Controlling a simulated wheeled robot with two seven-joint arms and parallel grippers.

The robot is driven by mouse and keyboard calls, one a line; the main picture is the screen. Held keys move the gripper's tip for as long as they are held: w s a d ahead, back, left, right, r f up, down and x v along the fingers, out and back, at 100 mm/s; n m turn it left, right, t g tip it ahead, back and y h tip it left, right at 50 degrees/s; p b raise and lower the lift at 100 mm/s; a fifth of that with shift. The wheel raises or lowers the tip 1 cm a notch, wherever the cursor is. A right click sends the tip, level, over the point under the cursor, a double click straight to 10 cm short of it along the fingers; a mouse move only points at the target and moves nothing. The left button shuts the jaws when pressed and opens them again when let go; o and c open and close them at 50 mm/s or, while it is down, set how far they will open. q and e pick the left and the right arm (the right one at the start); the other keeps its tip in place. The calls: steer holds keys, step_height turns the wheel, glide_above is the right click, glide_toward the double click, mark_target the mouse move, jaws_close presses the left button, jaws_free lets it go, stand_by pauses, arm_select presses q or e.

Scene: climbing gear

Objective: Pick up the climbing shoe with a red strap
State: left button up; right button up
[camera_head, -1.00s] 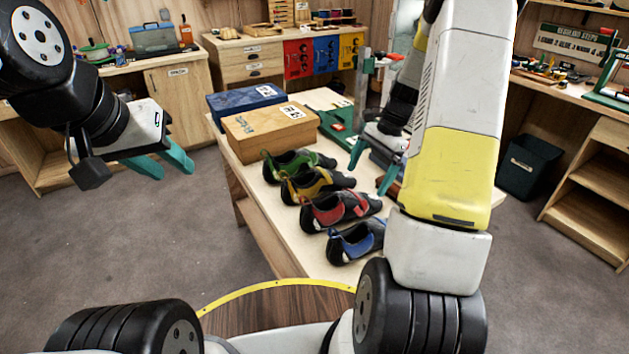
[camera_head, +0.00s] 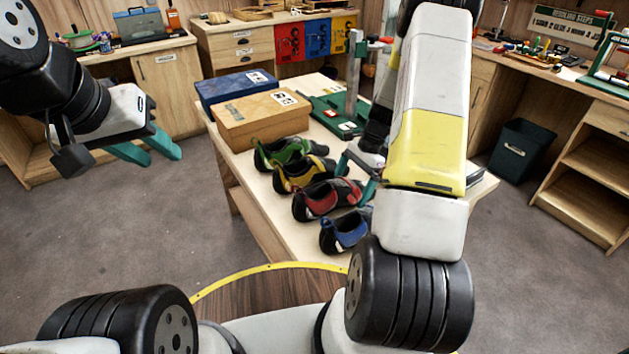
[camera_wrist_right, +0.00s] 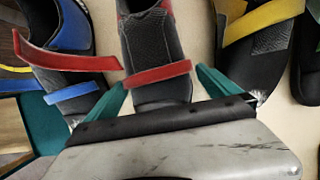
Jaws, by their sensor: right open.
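The climbing shoe with a red strap (camera_head: 318,200) lies on the light wooden table between the yellow-strap shoe (camera_head: 300,177) and the blue-strap shoe (camera_head: 343,232). My right gripper (camera_head: 356,176) is open over its right end. In the right wrist view the red-strap shoe (camera_wrist_right: 155,50) lies between the spread teal fingers of this gripper (camera_wrist_right: 160,90), one on each side; whether they touch it I cannot tell. A loose red strap end reaches left over the blue-strap shoe (camera_wrist_right: 72,35). My left gripper (camera_head: 150,150) is open and empty, left of the table.
A green-strap shoe (camera_head: 285,152) heads the row, in front of a tan box (camera_head: 262,120) and a blue box (camera_head: 235,88). A green tool with an upright post (camera_head: 335,110) stands behind my right gripper. The neighbouring shoes sit close on both sides.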

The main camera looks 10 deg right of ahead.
steer(key=shift+r, duration=0.1)
steer(key=c, duration=1.6)
